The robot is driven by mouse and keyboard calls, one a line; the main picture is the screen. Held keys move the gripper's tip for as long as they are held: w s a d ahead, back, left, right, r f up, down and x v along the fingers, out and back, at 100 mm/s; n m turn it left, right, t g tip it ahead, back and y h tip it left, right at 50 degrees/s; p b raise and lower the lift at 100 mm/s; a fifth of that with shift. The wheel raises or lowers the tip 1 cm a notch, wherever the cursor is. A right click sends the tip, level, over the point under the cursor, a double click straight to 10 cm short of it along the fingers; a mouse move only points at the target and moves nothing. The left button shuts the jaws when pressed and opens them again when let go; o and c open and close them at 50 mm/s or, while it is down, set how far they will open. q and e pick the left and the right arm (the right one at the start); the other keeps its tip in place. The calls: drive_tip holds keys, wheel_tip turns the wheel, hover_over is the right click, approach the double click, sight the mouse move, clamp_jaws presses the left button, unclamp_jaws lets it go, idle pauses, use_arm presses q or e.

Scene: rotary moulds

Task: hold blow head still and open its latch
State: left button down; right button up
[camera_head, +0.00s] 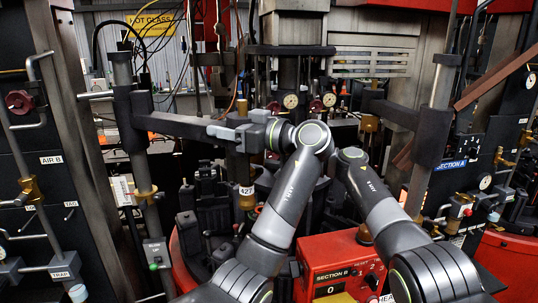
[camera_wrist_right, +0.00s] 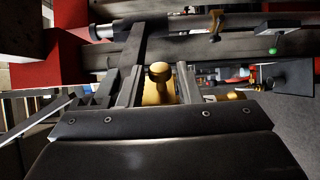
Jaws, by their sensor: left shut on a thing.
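The blow head (camera_head: 245,195) is a brass upright cylinder with a white 427 tag, hanging under a dark arm bar (camera_head: 185,125) from the left post. My left gripper (camera_head: 244,137) is shut on the blow head at its top, by the end of that bar. In the right wrist view, a round brass latch knob (camera_wrist_right: 158,72) stands out in front of more brass. My right gripper (camera_wrist_right: 158,88) is open, its fingers on either side of the knob with small gaps showing. In the head view, my right gripper is hidden behind my left wrist.
A steel post (camera_head: 140,165) with a green-button box (camera_head: 156,254) stands left. A second dark arm (camera_head: 415,125) with brass hangs from the right post. A red Section B control box (camera_head: 335,266) is below my arms. Gauges and hoses crowd the back.

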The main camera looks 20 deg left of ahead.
drive_tip(key=c, duration=0.6)
drive_tip(key=shift+w+d+r+n, duration=0.1)
drive_tip(key=shift+w+r+n, duration=0.15)
drive_tip(key=shift+n, duration=0.5)
drive_tip(key=shift+w+r+n, duration=0.15)
drive_tip(key=shift+r+n, duration=0.1)
drive_tip(key=shift+n, duration=0.5)
clamp_jaws()
drive_tip(key=o, duration=0.9)
unclamp_jaws()
drive_tip(key=shift+o, duration=0.2)
drive_tip(key=shift+f, duration=0.1)
